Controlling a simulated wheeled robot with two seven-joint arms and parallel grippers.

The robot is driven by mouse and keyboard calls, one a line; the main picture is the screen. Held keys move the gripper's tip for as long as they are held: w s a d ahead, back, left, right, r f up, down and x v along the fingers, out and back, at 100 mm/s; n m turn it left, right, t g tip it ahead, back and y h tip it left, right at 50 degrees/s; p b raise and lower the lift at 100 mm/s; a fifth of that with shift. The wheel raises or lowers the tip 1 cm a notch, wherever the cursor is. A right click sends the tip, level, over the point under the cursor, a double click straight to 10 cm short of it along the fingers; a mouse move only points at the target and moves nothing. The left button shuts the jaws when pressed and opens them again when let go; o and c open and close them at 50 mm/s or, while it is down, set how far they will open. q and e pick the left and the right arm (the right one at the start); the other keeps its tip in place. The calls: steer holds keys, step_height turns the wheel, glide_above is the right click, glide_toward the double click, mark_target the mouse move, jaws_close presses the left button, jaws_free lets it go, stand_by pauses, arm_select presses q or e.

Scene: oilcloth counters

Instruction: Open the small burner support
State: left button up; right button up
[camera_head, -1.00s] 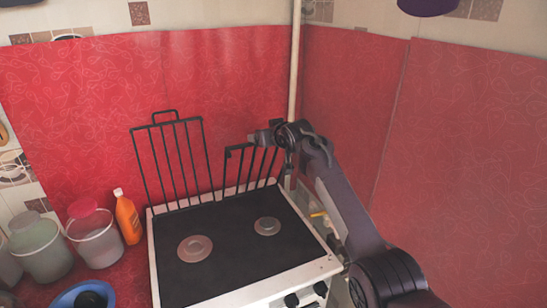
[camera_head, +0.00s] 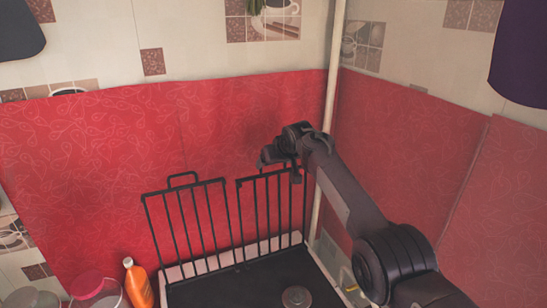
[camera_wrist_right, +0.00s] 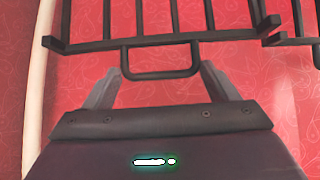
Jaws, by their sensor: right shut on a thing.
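The small burner support (camera_head: 272,208) is a black barred rack standing nearly upright at the back of the stove, on the right, its top edge about level with the larger rack. My right gripper (camera_head: 290,170) is at its top edge. In the right wrist view, my right gripper (camera_wrist_right: 161,72) has its fingers at the two sides of the black handle loop (camera_wrist_right: 160,72) on the support's top bar, shut on it. The gripper's fingertips are hard to make out in the head view. My left gripper is not in view.
The larger burner support (camera_head: 195,228) stands upright just left of the small one, with a narrow gap. The dark stovetop (camera_head: 250,283) lies below with a round burner (camera_head: 296,296). A pipe (camera_head: 328,130) runs down the corner behind. An orange bottle (camera_head: 138,284) stands at left.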

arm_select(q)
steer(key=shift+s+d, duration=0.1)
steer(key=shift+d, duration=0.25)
arm_select(e)
steer(key=shift+s+d+r, duration=0.1)
steer(key=shift+d+r, duration=0.05)
steer(key=shift+r, duration=0.15)
steer(key=o, duration=1.1)
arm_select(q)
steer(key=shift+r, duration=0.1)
arm_select(e)
steer(key=shift+s, duration=0.15)
steer(key=shift+d, duration=0.1)
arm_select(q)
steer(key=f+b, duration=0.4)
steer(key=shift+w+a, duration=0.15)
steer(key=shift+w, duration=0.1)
arm_select(e)
steer(key=v, duration=0.7)
steer(key=shift+s+r, duration=0.3)
steer(key=shift+d, duration=0.1)
